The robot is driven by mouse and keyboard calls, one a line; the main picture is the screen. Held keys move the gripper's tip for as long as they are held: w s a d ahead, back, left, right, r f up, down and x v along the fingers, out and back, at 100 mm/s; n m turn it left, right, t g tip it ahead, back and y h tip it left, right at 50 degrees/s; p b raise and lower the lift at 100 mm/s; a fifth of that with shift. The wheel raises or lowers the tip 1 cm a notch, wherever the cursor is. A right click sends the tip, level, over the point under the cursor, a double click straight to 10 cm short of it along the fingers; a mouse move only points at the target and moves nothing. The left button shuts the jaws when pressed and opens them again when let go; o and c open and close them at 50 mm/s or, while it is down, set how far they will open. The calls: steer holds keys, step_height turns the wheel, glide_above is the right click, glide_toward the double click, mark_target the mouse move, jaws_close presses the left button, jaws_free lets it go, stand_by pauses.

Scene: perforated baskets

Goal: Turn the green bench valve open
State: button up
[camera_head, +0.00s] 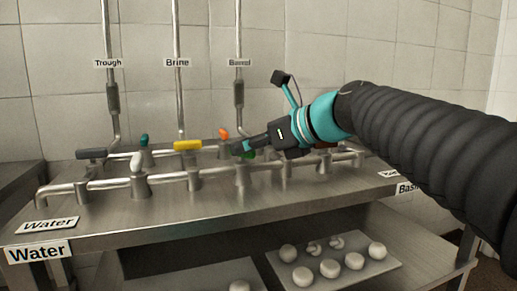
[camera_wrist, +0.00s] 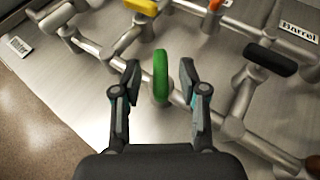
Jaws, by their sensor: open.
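The green valve handle (camera_wrist: 161,76) stands on a steel pipe in the wrist view, its narrow edge toward the camera. My gripper (camera_wrist: 160,70) is open, with one finger on each side of the handle. Small gaps show between the handle and both fingers, so it seems not to be gripped. In the head view my gripper (camera_head: 243,147) reaches in from the right, low over the bench pipes. Only a little of the green handle (camera_head: 249,154) shows there; the rest is hidden behind the gripper.
Other handles crowd the pipes: yellow (camera_head: 188,146), orange (camera_head: 224,133), white (camera_head: 137,161), teal (camera_head: 144,140) and black (camera_head: 92,153). Another black handle (camera_wrist: 270,60) lies right of the green one in the wrist view. A tray of pale round items (camera_head: 385,262) sits below.

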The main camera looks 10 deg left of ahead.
steer(key=shift+x, duration=1.15)
jaws_close()
